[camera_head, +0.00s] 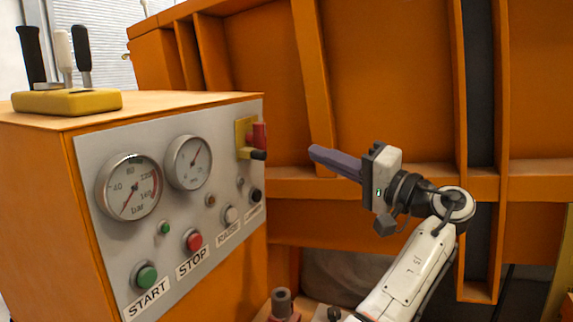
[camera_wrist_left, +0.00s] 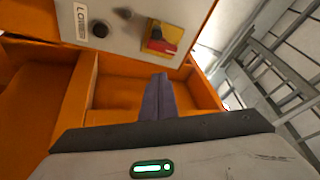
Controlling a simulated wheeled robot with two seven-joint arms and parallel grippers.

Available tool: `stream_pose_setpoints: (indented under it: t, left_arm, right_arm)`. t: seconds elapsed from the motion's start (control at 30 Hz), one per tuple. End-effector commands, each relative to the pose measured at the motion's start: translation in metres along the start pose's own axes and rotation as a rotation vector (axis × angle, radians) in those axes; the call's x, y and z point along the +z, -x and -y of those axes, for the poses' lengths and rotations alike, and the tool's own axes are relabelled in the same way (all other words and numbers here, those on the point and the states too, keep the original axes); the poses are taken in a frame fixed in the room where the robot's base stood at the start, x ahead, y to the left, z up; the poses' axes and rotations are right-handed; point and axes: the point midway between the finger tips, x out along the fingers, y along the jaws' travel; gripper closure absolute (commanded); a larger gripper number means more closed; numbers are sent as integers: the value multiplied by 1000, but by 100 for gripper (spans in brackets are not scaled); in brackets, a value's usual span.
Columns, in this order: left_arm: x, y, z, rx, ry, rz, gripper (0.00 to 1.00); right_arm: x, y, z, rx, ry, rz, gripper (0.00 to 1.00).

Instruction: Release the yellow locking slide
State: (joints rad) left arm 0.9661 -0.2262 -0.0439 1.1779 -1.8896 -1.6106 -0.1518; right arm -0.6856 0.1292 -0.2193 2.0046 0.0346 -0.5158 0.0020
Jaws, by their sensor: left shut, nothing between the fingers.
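The yellow locking slide (camera_head: 241,138) is at the upper right of the grey control panel (camera_head: 110,230), with a red part (camera_head: 259,134) and a dark knob (camera_head: 258,155) against it. In the left wrist view the yellow slide (camera_wrist_left: 154,46) shows at the top with the red part (camera_wrist_left: 167,36) over it. How far the slide sits along its travel is unclear. My left gripper (camera_head: 313,152) is shut and empty, to the right of the slide and apart from it. My right gripper is not in view.
The panel carries two gauges (camera_head: 128,187), a red stop button (camera_head: 193,240), a green start button (camera_head: 146,276) and more buttons. A yellow lever block (camera_head: 65,102) stands on the orange cabinet. A ribbed orange wall (camera_head: 390,60) rises behind my gripper. Free space lies between gripper and panel.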

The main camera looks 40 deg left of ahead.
Motion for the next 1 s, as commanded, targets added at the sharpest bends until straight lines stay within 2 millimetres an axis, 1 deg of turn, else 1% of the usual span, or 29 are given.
stream_pose_setpoints:
  t: [0.1, 0.27, 0.37, 0.47, 0.57, 0.8, 0.9, 0.93, 1.0]
  left_arm:
    - [0, 0, 1, 0, 1, 0, 100]
    - [0, -1, 1, 0, 1, 0, 100]
    - [0, -5, 1, 0, 1, 2, 100]
    - [0, -16, 2, -1, 1, 2, 100]
    - [0, -33, 2, -1, 1, 3, 100]
    - [0, -86, 3, -1, 1, 3, 100]
    - [0, -105, 3, -1, 1, 3, 100]
    - [6, -98, 0, 2, -1, -1, 100]
    - [16, -95, 0, 3, 0, -1, 100]
  right_arm:
    - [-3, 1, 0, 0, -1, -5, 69]
    - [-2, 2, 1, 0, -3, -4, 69]
    - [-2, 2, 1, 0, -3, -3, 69]
    - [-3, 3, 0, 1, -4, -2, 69]
    - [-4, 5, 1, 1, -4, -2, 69]
    - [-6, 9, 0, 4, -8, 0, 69]
    - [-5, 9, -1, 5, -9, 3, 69]
    - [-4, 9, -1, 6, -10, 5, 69]
    - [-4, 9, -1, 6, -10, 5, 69]
